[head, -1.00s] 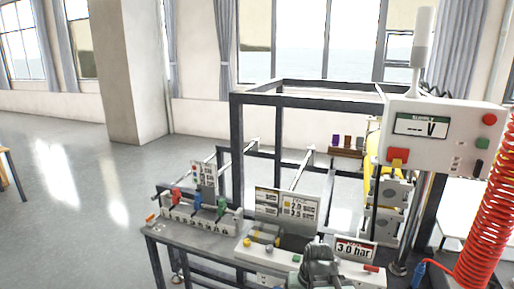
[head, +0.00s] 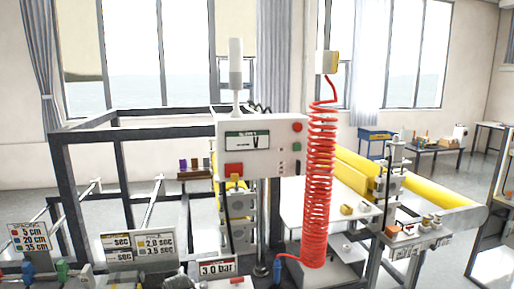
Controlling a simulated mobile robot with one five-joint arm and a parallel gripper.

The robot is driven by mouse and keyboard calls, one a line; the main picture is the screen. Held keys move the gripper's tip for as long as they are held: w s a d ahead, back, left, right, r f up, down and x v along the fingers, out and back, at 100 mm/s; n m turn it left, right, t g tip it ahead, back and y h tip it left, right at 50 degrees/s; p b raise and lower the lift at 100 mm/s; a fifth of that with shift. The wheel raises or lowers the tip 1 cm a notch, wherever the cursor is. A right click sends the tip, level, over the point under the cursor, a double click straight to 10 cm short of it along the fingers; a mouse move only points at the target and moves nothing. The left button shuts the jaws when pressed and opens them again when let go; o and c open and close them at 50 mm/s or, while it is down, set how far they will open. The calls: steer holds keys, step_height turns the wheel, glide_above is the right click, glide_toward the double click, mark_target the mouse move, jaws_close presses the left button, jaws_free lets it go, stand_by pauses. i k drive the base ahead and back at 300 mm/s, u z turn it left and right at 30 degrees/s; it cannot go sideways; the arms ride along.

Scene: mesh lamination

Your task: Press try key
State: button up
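No key with a readable "try" label shows, so I cannot tell which one it is. A low panel at the right carries several small keys (head: 392,231), too small to read. A dark grey shape at the bottom edge, left of the "3.0 bar" sign (head: 218,267), may be my arm's end. Its fingers cannot be made out.
A red coiled hose (head: 319,185) hangs in front of the machine. Yellow rollers (head: 430,188) extend right. A dark frame (head: 68,185) stands left, with spacing (head: 30,237) and seconds (head: 155,244) signs. A side table (head: 436,150) stands behind right. Open floor shows at far left.

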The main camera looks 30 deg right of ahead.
mark_target(297, 146)
steer(key=z, duration=1.2)
